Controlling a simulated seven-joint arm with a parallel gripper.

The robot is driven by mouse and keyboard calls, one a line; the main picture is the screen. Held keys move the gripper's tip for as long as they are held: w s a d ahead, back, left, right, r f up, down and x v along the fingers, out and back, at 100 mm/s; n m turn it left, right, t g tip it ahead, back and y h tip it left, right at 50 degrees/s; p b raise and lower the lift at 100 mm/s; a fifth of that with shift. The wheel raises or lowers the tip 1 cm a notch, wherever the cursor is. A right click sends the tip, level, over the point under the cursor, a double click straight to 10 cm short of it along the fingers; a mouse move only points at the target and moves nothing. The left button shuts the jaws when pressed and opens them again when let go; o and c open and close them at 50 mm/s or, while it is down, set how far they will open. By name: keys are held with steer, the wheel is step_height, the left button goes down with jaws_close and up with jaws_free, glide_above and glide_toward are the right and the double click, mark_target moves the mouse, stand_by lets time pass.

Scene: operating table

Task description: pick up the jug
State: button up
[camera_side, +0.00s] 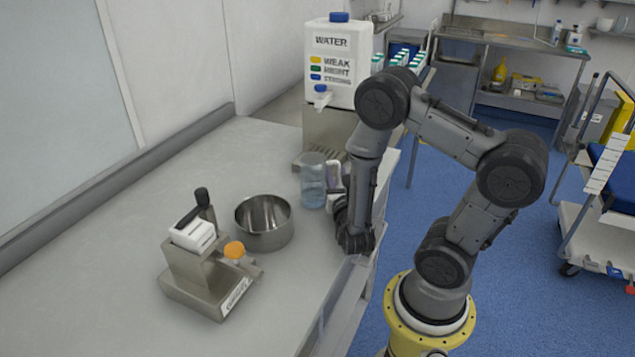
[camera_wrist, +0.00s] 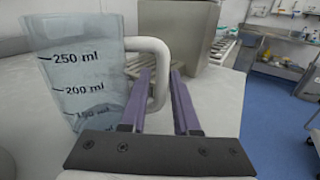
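The clear jug (camera_side: 312,182) stands upright on the grey table in the side view, with its pale handle (camera_side: 334,172) on the right. My gripper (camera_side: 342,203) is low at the table's right edge, beside the handle. In the wrist view my gripper (camera_wrist: 160,75) has its two purple fingers apart. The upright of the white handle (camera_wrist: 160,75) shows in the gap between them, partly hidden by the left finger. I see no clear contact.
A white water tank (camera_side: 338,62) on a metal stand (camera_side: 326,128) is behind the jug. A steel bowl (camera_side: 264,224) stands left of the jug. A metal device with a black lever (camera_side: 205,265) is nearer the front. The table's left side is clear.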

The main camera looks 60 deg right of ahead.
steer(key=shift+x, duration=0.8)
jaws_close()
stand_by(0.9)
